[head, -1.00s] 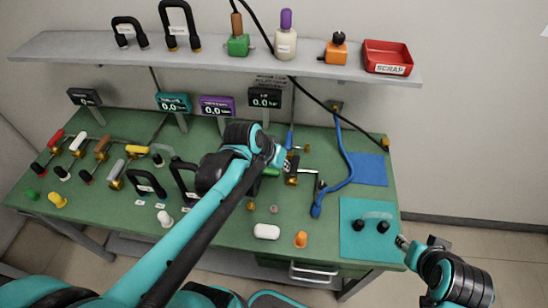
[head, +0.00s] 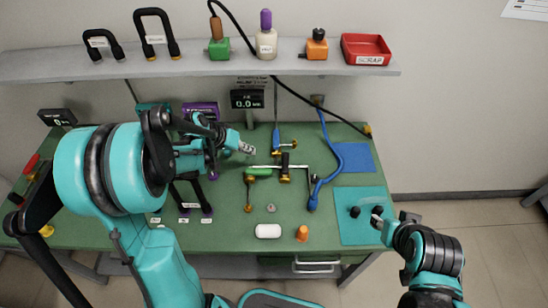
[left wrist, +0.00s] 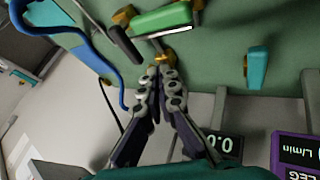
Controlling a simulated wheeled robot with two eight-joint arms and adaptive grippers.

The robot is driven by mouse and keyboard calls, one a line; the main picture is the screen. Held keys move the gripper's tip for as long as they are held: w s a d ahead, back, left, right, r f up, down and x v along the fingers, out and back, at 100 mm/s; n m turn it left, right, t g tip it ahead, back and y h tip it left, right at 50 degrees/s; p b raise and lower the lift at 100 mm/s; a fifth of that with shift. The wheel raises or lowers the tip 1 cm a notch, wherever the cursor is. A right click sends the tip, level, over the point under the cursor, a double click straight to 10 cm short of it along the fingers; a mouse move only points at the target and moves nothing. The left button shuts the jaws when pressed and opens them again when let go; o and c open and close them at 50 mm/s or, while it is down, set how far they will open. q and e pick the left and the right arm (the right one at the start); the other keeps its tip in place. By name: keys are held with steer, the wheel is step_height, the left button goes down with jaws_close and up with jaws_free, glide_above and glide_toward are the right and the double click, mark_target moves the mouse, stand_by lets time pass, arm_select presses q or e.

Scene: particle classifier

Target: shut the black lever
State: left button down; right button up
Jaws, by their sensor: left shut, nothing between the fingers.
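The black lever (head: 285,160) stands on a brass valve near the middle of the green bench. In the left wrist view the black lever (left wrist: 125,45) slants beside a green handle (left wrist: 162,20). My left gripper (head: 247,149) is to the left of the black lever, apart from it, over the bench. In the left wrist view its fingers (left wrist: 157,80) are together and empty, close to a brass fitting (left wrist: 165,57). My right gripper (head: 379,216) is at the teal mat on the right; its finger gap is too small to judge.
A blue hose (head: 334,160) curves right of the lever. The green handle (head: 258,172) lies left of it. A display (head: 248,100) is behind. My left arm hides the bench's left part.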

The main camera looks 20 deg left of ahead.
mark_target(286, 165)
arm_select(q)
steer(key=shift+f, duration=0.1)
steer(key=b+x, duration=0.3)
steer(key=x, duration=0.7)
steer(key=shift+f+b, duration=0.15)
steer(key=shift+b, duration=0.25)
steer(key=d, duration=0.2)
steer(key=shift+w+d, duration=0.25)
steer(key=shift+d, duration=0.05)
steer(key=shift+w+d+r+b, duration=0.15)
steer(key=shift+d+r+b, duration=0.15)
steer(key=shift+d, duration=0.35)
